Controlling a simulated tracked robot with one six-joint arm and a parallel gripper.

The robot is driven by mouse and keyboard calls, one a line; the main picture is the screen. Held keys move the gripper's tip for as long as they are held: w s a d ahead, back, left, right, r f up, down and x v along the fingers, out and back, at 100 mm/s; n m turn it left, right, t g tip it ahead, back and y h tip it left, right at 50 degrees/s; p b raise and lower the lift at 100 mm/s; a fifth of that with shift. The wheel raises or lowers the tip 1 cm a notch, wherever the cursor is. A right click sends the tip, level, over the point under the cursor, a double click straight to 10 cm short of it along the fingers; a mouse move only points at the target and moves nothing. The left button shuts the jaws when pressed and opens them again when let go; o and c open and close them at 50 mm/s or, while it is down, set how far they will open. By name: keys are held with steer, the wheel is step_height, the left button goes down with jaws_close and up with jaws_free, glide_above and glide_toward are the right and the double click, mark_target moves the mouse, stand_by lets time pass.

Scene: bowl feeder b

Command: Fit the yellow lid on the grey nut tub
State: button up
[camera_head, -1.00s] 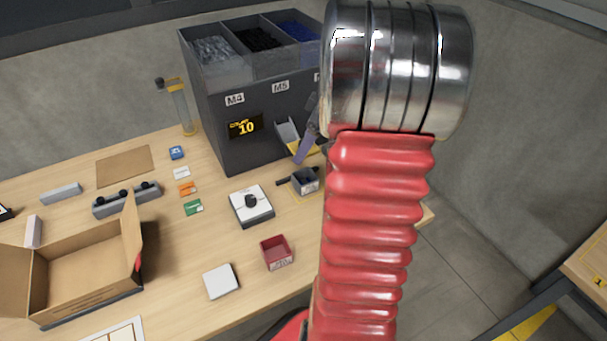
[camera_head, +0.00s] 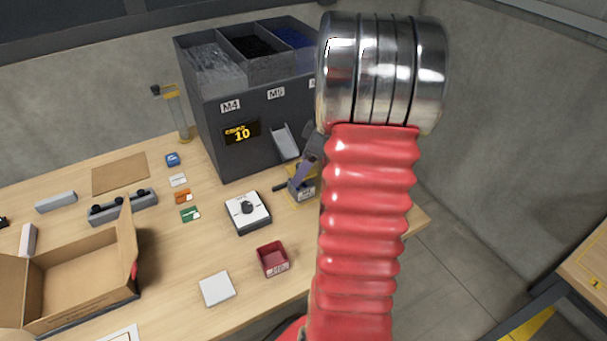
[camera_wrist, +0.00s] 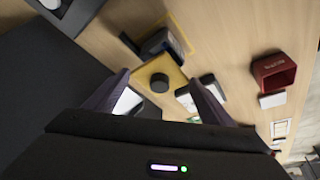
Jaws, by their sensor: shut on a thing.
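My gripper (camera_wrist: 158,80) is shut on the yellow lid (camera_wrist: 148,74), with one purple-grey finger on each side of it. The lid has a round black knob in its middle. The grey nut tub (camera_wrist: 155,42) shows just past the lid's far edge in the wrist view. In the body camera view the small grey tub (camera_head: 306,193) stands on the table in front of the feeder, with my gripper (camera_head: 303,173) close over it. The lid is mostly hidden there, and I cannot tell whether it touches the tub.
The dark feeder (camera_head: 262,150) with its chute (camera_head: 285,141) stands right behind the tub. A white box with a black knob (camera_head: 240,221), a red bin (camera_head: 266,269) and a white block (camera_head: 217,289) are nearby. An open carton (camera_head: 85,299) is at left.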

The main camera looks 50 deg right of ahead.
steer(key=shift+f, duration=1.85)
steer(key=o, duration=1)
steer(key=shift+o, duration=0.2)
steer(key=shift+r, duration=0.15)
steer(key=v, duration=1.1)
steer(key=shift+r, duration=0.35)
steer(key=shift+s+d, duration=0.1)
steer(key=shift+s, duration=0.05)
